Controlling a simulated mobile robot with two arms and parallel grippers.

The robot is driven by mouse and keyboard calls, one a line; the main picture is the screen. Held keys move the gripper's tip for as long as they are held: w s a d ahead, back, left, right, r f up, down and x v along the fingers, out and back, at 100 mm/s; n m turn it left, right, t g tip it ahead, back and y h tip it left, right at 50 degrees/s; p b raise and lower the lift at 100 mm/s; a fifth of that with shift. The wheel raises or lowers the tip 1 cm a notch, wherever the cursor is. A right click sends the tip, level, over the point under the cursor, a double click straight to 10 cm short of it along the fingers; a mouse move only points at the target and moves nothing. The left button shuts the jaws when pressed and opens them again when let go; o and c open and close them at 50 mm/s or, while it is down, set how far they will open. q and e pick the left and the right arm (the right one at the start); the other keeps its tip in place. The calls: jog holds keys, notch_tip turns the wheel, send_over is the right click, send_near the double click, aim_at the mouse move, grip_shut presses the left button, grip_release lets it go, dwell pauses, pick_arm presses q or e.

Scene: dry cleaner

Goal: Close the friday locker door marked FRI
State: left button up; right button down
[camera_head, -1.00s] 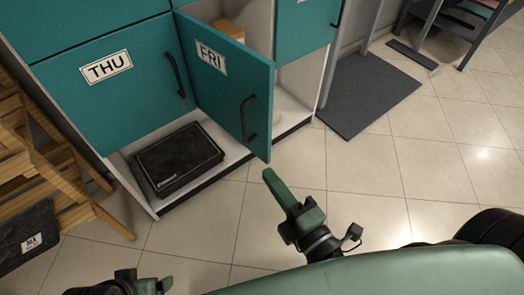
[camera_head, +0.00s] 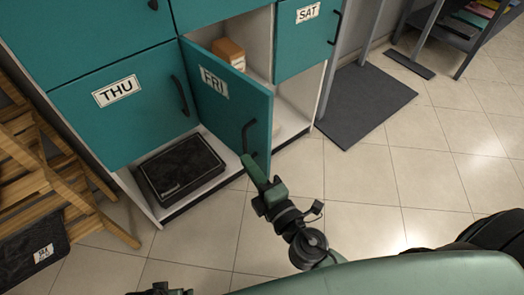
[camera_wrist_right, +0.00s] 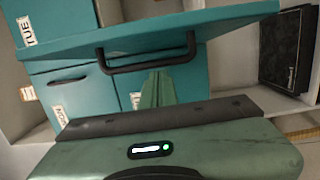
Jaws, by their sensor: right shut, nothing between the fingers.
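The teal FRI door (camera_head: 228,98) stands open in the head view, swung out from its compartment, with a dark handle (camera_head: 246,136) near its free edge. The same door (camera_wrist_right: 150,35) and its handle (camera_wrist_right: 150,66) cross the top of the right wrist view. My right gripper (camera_head: 254,171) is shut and empty at the door's lower free corner, just below the handle. In the wrist view its fingertips (camera_wrist_right: 157,76) show right by the handle bar; I cannot tell whether they touch. Only a bit of my left gripper (camera_head: 172,291) shows at the bottom edge.
The THU door (camera_head: 125,105) and SAT door (camera_head: 305,30) are shut. A black case (camera_head: 180,166) lies in the open space below THU. An orange-brown box (camera_head: 229,52) sits inside the FRI compartment. Wooden shelving (camera_head: 60,170) stands left. A dark mat (camera_head: 365,100) and clear tiles lie right.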

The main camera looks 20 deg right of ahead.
aim_at(263, 156)
pick_arm(q)
jog(key=shift+s+f, duration=0.25)
jog(key=shift+f, duration=0.5)
pick_arm(e)
jog(key=shift+w+d, duration=0.3)
jog(key=shift+d, duration=0.3)
jog(key=shift+w+d, duration=0.25)
jog(key=shift+d, duration=0.35)
jog(key=shift+w+d, duration=0.3)
jog(key=shift+d, duration=0.3)
pick_arm(q)
jog(key=shift+f, duration=0.1)
pick_arm(e)
jog(key=shift+d, duration=0.1)
